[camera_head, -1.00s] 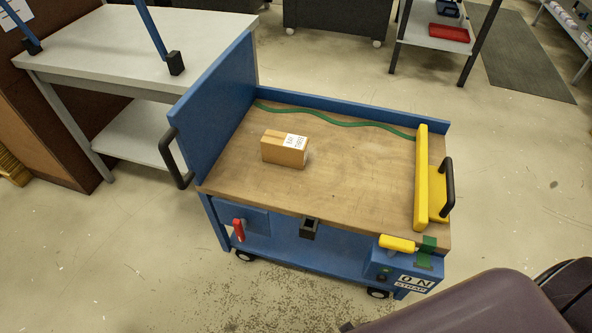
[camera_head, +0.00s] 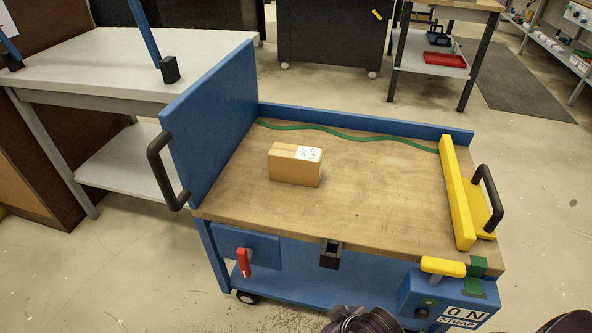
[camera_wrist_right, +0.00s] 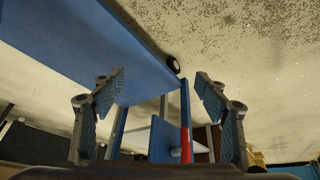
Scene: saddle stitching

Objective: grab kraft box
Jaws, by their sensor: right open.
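The kraft box (camera_head: 295,166) is a small brown carton with a white printed label on top. In the head view it rests on the wooden top of the blue cart (camera_head: 350,190), left of the middle. My right gripper (camera_wrist_right: 160,84) is open and empty in the right wrist view, its fingers wide apart. The cart's blue underparts and red handle (camera_wrist_right: 186,146) show beyond the fingers. The box is not recognisable in that view. Dark parts of my arm show at the bottom edge of the head view. My left gripper is not in view.
A blue side panel (camera_head: 212,115) rises left of the box, with a black handle. A green strap (camera_head: 350,137) lies along the back. A yellow bar (camera_head: 457,195) with a black handle stands at the right. The wooden top around the box is clear.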

